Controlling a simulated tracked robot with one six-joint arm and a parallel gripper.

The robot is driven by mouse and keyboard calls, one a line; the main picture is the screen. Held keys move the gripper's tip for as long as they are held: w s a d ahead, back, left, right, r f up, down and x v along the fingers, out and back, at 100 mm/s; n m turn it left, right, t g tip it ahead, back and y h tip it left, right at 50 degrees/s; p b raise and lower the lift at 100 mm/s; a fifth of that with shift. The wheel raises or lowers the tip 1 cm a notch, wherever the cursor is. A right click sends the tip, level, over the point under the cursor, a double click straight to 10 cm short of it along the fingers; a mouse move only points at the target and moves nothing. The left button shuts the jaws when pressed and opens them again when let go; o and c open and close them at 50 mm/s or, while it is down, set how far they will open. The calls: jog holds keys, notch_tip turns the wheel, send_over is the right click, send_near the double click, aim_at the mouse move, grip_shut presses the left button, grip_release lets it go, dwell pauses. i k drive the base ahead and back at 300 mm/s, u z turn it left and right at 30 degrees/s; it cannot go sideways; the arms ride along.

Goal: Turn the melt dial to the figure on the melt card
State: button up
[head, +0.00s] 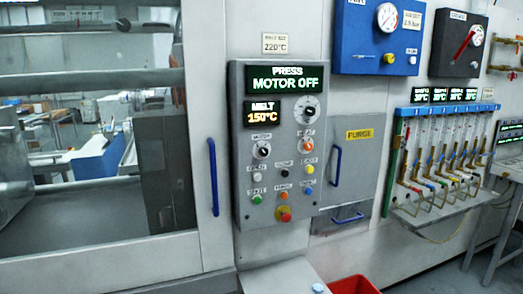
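The melt card (275,43) is a small pale label on the wall above the control panel and reads 220°C. The melt display (268,113) on the grey control panel (243,180) reads 150°C in amber. A round, pale dial (309,112) with a dark centre sits just right of that display and appears to be the melt dial; its pointer is too small to read. A second dial (262,150), under a motor label, is lower left. The press display (287,83) reads MOTOR OFF. My gripper is not in view.
Several coloured buttons and a red emergency knob (284,214) sit low on the panel. Blue handles (213,177) (336,166) stand out on both sides. A purge door (352,160) is right of the panel. A red bin (353,285) stands below.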

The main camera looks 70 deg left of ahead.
aim_at(309, 110)
jog(key=u, duration=2.3)
